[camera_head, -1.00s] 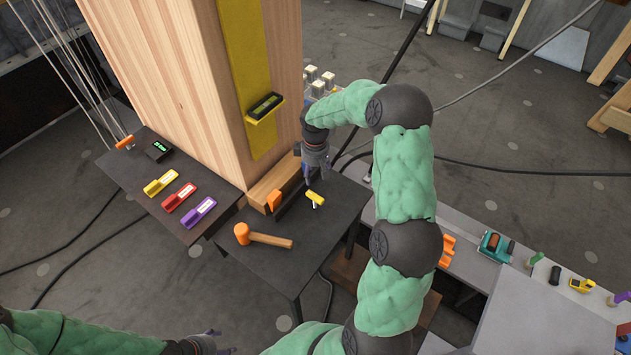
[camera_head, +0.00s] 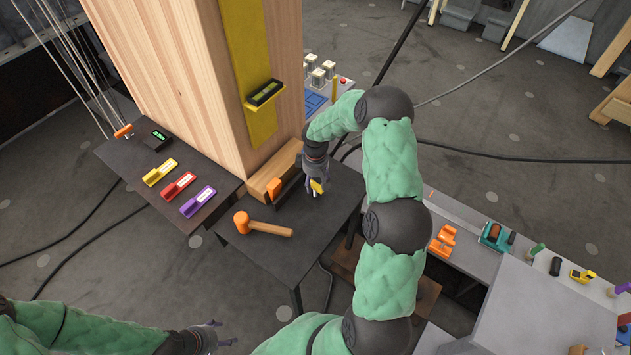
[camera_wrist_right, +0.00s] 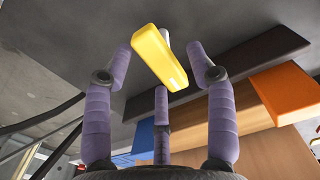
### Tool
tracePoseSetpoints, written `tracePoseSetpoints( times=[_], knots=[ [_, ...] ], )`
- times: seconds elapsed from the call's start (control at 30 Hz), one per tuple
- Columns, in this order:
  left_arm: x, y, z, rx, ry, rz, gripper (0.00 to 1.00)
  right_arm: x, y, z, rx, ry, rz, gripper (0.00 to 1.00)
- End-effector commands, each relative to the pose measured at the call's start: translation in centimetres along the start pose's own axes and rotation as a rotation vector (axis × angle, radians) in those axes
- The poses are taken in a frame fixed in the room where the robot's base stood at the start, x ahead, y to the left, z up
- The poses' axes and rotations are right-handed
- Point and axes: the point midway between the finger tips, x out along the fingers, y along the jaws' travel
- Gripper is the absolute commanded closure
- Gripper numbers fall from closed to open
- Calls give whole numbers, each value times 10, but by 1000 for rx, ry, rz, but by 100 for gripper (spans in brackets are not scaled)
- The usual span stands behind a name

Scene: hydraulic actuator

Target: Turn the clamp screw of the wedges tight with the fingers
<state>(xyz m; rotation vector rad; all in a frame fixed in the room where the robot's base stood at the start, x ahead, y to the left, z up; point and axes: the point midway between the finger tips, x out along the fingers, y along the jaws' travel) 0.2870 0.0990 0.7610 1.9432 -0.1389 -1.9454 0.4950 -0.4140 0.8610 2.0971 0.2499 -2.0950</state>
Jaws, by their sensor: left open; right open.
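The clamp screw shows as a yellow bar handle (camera_head: 317,186) on a pale stem, at the right of the black table by the wooden column's foot. In the right wrist view the yellow handle (camera_wrist_right: 160,58) lies between the purple fingers of my right gripper (camera_wrist_right: 159,72). These fingers are spread around it with visible gaps. In the head view my right gripper (camera_head: 315,178) is over the handle and hides part of it. An orange wedge-like piece (camera_head: 274,188) and a dark bar (camera_head: 290,187) lie left of it. My left gripper (camera_head: 208,336) is open and empty at the bottom.
An orange mallet (camera_head: 264,228) lies on the black table (camera_head: 262,258). Yellow, red and purple tools (camera_head: 178,187) lie on the left dark table beside a small display (camera_head: 156,139). The wooden column (camera_head: 180,80) stands behind. A grey bench with tools (camera_head: 510,270) is at the right.

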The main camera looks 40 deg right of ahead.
Motion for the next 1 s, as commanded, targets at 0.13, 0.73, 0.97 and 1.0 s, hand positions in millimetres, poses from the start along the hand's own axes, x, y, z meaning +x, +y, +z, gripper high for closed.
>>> tracePoseSetpoints(
  times=[0.13,0.73,0.97,1.0],
  knots=[
    [0,0,0,0,0,0,37,0,0,0,0,0,0,52],
    [5,-2,0,0,0,0,37,1,0,0,64,0,0,100],
    [15,-5,-1,0,0,0,37,2,1,1,218,-1,1,100],
    [17,-6,-1,0,0,0,37,2,1,2,252,-1,1,100]
  ],
)
